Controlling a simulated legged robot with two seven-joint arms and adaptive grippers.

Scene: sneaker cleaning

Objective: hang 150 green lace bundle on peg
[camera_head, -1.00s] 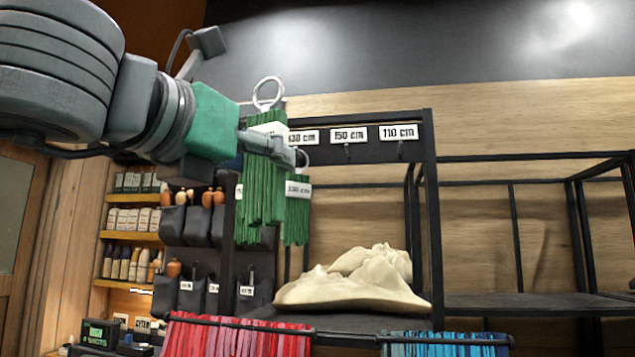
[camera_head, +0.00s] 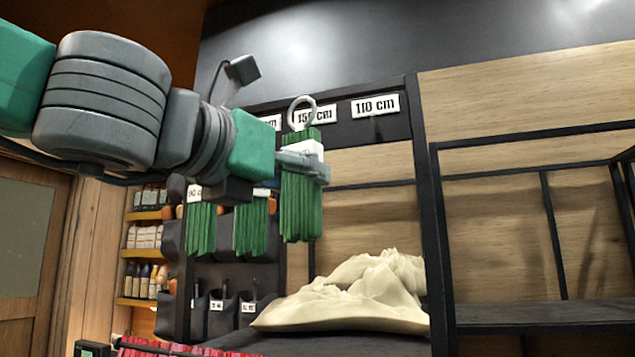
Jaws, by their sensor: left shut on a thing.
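My left gripper (camera_head: 304,168) is shut on a green lace bundle (camera_head: 302,208), which has a white band and a pale ring (camera_head: 301,113) at its top. The bundle hangs upright in front of the black rack board. Its ring overlaps the 150 cm label (camera_head: 316,115) in the picture; the peg below that label is hidden behind the bundle and gripper. I cannot tell how far the ring is from the board. Two other green bundles hang further left, one in the middle (camera_head: 251,226) and one at the left (camera_head: 202,227). My right gripper is not in view.
The 110 cm label (camera_head: 375,106) is to the right, with clear space below it. A cream cloth heap (camera_head: 352,291) lies on the shelf below. Black rack posts (camera_head: 431,220) stand at the right. Bottle shelves (camera_head: 147,215) are at the left.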

